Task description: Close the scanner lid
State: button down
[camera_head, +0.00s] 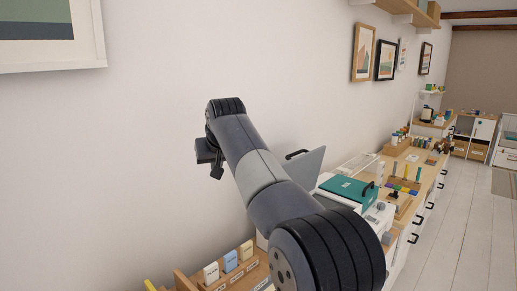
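A grey upright panel with a black handle (306,168) stands beyond my arm and looks like a raised lid; my arm hides its lower left part. What it is hinged to is mostly hidden, so I cannot be sure it is the scanner lid. To its right a teal lid with a dark handle (348,188) lies nearly flat on a white body. My gripper (216,172) is to the left of the grey panel, in front of the white wall, apart from both lids. It is small and seen from the side, and nothing shows in it.
A wooden rack with labelled cards (230,262) stands at the bottom, below my arm. A long counter (424,187) with small items runs to the back right. Framed pictures (363,52) hang on the wall. The pale floor (450,240) at right is clear.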

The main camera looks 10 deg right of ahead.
aim_at(304, 170)
jog(key=i+l+u, duration=0.2)
jog(key=l, duration=0.2)
jog(key=i+l+u, duration=0.2)
jog(key=l, duration=0.25)
jog(key=l+u, duration=0.2)
jog(key=l, duration=0.25)
jog(key=i+l+u, duration=0.2)
jog(key=l, duration=0.3)
jog(key=i+l, duration=0.1)
jog(key=l, duration=0.75)
jog(key=i+l, duration=0.1)
jog(key=l, duration=0.8)
